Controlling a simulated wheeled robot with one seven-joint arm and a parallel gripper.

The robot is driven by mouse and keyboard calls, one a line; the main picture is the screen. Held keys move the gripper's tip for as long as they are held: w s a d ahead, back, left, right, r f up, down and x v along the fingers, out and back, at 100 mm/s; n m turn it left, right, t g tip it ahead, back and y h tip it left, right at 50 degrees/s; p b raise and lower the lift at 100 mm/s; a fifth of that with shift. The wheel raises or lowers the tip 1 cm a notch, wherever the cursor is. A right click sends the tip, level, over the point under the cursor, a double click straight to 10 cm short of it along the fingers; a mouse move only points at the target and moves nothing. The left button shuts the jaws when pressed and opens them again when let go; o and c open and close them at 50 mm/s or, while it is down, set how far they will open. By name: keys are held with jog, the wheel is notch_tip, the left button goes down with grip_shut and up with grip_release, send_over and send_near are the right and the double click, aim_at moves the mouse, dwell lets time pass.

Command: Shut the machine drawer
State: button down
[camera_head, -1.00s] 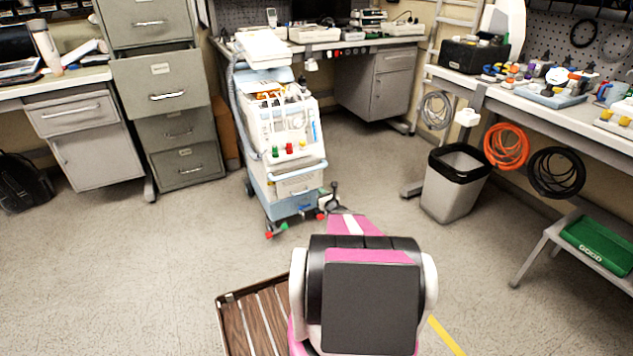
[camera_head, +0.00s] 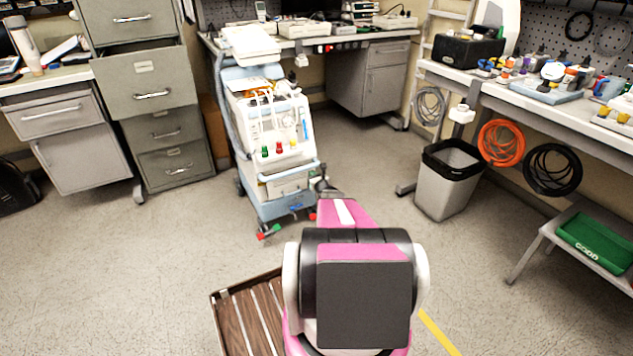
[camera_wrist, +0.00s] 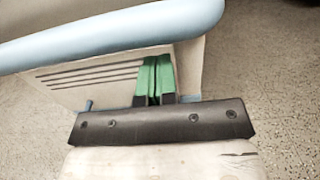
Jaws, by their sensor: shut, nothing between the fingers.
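The machine (camera_head: 271,145) is a white and light-blue wheeled unit standing on the floor at the centre of the head view. Its drawer (camera_head: 287,187) is the pale front low on the machine, below the blue rail; how far it stands out is hard to tell. My gripper (camera_wrist: 155,72) shows in the wrist view with its green fingers shut and empty. The fingertips lie in front of a pale panel (camera_wrist: 90,82) with dark slots, just below the light-blue rail (camera_wrist: 110,32). Contact with the panel cannot be told. In the head view my arm hides the fingers.
A grey filing cabinet (camera_head: 165,135) with one drawer pulled out stands left of the machine. A grey bin (camera_head: 446,190) with a black liner stands to the right, beside a workbench (camera_head: 540,110). A wooden slatted platform (camera_head: 245,318) lies low in front. The floor between is clear.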

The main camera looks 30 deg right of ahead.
jog(key=shift+w, duration=1.1)
jog(key=shift+w, duration=1.35)
jog(key=s, duration=1.5)
jog(key=shift+d, duration=0.15)
